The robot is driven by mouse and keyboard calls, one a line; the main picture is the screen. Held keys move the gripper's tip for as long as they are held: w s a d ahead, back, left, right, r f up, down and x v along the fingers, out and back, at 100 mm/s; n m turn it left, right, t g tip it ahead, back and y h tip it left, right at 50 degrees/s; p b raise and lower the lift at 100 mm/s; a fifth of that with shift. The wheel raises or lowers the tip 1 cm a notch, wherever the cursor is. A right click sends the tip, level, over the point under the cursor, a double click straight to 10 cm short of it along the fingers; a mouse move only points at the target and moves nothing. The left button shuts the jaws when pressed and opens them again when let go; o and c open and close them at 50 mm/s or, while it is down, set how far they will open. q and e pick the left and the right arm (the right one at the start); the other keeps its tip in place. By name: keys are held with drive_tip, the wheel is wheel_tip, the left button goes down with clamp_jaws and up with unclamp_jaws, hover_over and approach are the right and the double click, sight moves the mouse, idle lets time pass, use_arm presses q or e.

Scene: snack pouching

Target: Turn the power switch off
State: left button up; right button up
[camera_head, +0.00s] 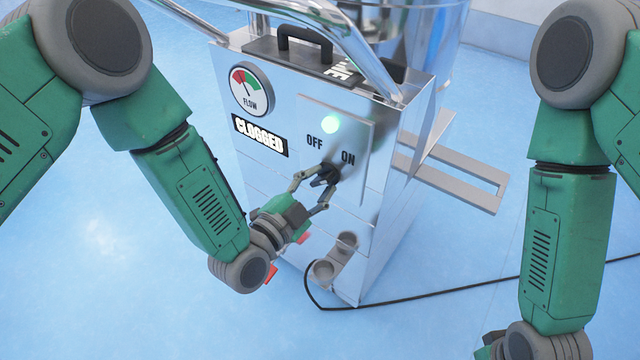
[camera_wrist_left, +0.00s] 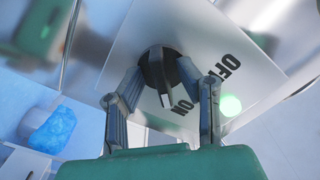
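The power switch is a black rotary knob (camera_head: 331,172) on the metal panel (camera_head: 353,128) of the machine, below the printed words OFF and ON. In the left wrist view the knob (camera_wrist_left: 160,70) has its raised grip pointing toward ON. A green light (camera_head: 331,124) glows above the words. My left gripper (camera_head: 315,188) is at the knob, its fingers spread on either side. In the left wrist view the fingers (camera_wrist_left: 160,92) are apart with the knob between them; I cannot tell whether either touches it. My right arm hangs at the right, its fingers outside the picture.
A black cable (camera_head: 450,289) runs along the blue floor. A blue bag (camera_wrist_left: 55,130) shows in the left wrist view.

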use_arm(q)
drive_tip(key=shift+w, duration=0.1)
clamp_jaws()
idle(0.3)
drive_tip(key=n+p, duration=0.2)
drive_tip(key=n, duration=0.2)
drive_tip(key=n+p, duration=0.1)
drive_tip(key=n, duration=0.2)
drive_tip(key=shift+n, duration=0.3)
drive_tip(key=n+p, duration=0.1)
drive_tip(key=n, duration=0.4)
drive_tip(key=shift+d, duration=0.1)
drive_tip(key=n, duration=0.5)
drive_tip(key=shift+f+n, duration=0.1)
drive_tip(key=shift+n, duration=0.2)
